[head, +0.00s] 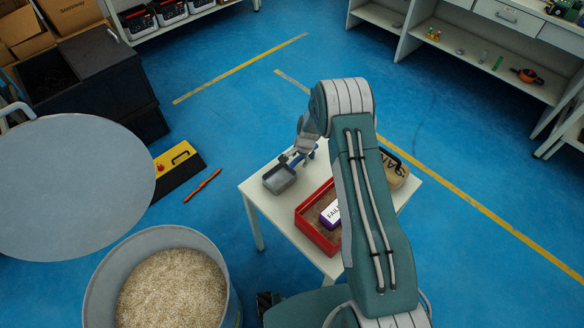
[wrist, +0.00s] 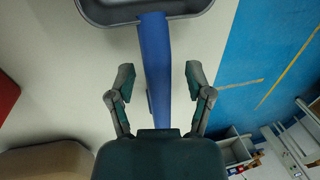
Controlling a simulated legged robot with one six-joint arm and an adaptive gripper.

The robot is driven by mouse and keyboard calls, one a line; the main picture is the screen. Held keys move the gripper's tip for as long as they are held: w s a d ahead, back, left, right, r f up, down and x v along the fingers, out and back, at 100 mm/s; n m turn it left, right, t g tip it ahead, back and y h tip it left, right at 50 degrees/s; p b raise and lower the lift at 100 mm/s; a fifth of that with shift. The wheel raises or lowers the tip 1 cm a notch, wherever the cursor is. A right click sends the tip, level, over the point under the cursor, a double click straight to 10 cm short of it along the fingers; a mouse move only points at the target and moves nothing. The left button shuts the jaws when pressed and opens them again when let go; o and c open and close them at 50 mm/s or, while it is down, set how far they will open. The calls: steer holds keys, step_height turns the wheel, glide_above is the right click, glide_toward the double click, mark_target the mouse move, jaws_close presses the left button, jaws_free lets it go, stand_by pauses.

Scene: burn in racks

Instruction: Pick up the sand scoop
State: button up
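The sand scoop lies at the left end of the small white table. Its grey pan (head: 279,178) and blue handle (head: 306,156) show in the head view. In the wrist view the pan (wrist: 140,18) is at the top edge, and the handle (wrist: 154,60) runs down from it between the two fingers of my gripper (wrist: 158,78). The fingers stand apart with a gap on each side of the handle. In the head view my gripper (head: 299,154) is over the scoop's handle, and its fingertips are hard to make out.
On the white table (head: 264,209) a red tray (head: 311,228) holds a purple box (head: 331,213), and a tan bag (head: 394,174) lies behind my arm. A large bin of sand (head: 172,288) stands at lower left. Blue floor (head: 240,120) is open behind the table.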

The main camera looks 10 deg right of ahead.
jaws_close()
steer(key=shift+r, duration=0.15)
